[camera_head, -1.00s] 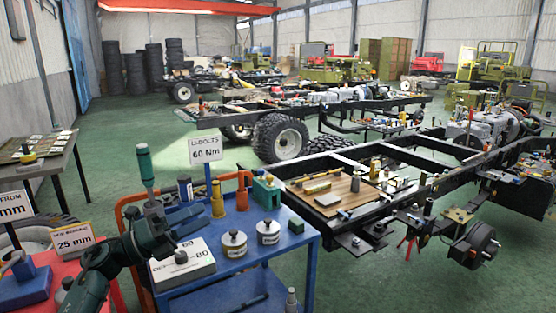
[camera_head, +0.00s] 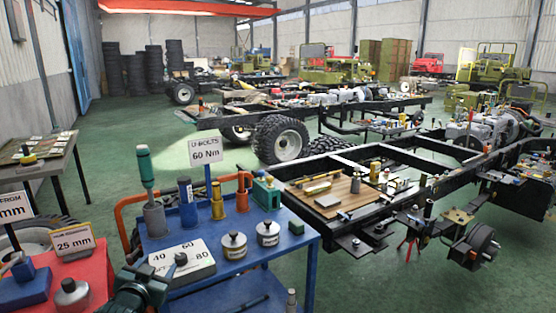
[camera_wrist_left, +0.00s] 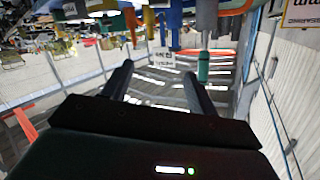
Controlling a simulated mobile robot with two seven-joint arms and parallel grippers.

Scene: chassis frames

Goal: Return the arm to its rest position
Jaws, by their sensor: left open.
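My left gripper (camera_head: 148,284) is low at the bottom of the head view, in front of the blue cart's near left corner. In the left wrist view its two dark fingers (camera_wrist_left: 157,82) are spread apart with nothing between them. A green-handled tool (camera_head: 146,168) stands upright in a grey holder on the cart, apart from the gripper. A green cylinder, likely its handle, also shows in the left wrist view (camera_wrist_left: 203,68), beyond the fingers. My right gripper is not in view.
The blue cart (camera_head: 305,238) carries a dial block (camera_head: 183,264), two round weights, several coloured holders and a "60 Nm" sign (camera_head: 206,151). A red table (camera_head: 100,275) stands at the left with a blue block and a "25 mm" sign. A chassis frame stands at the right.

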